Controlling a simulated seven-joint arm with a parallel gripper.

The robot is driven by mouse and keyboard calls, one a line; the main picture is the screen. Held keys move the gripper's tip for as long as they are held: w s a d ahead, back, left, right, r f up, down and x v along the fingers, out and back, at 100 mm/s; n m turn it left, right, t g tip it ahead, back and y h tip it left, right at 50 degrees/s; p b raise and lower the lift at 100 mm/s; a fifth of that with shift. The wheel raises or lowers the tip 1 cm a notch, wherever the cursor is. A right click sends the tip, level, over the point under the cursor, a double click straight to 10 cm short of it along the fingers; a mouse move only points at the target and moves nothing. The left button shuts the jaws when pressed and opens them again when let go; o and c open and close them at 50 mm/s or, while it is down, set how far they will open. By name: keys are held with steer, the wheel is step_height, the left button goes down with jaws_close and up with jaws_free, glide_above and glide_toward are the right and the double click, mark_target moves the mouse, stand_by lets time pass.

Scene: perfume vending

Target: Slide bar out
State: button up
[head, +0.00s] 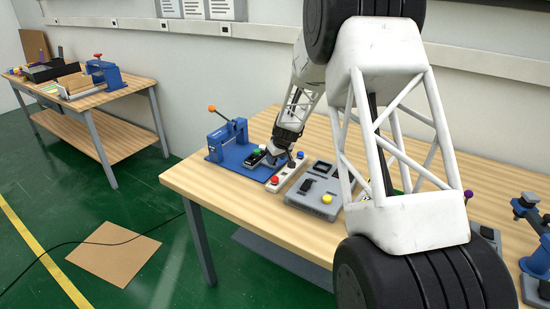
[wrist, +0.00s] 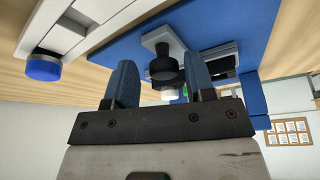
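The blue fixture (head: 228,141) stands on the workbench, with an orange-tipped lever at its top. It also shows in the wrist view (wrist: 255,105). In the wrist view a light grey bar-like piece (wrist: 158,38) with a black knob (wrist: 163,63) sits over the fixture's blue base. I cannot tell for certain that this piece is the bar. My gripper (wrist: 160,80) is open, with one blue finger on each side of the black knob and a gap showing. In the head view my gripper (head: 275,155) is low at the fixture's right side; its fingers are hard to make out.
A white strip (head: 289,173) with red and blue buttons lies right beside the fixture. A grey panel (head: 315,197) with a yellow button is further right. Another blue device (head: 538,230) stands at the right edge. Bare bench lies in front of the fixture.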

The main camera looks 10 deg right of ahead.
steer(key=shift+o, duration=0.3)
steer(key=shift+a+r, duration=0.1)
steer(key=shift+r, duration=0.2)
steer(key=v, duration=0.7)
steer(key=shift+s, duration=0.15)
steer(key=shift+r, duration=0.1)
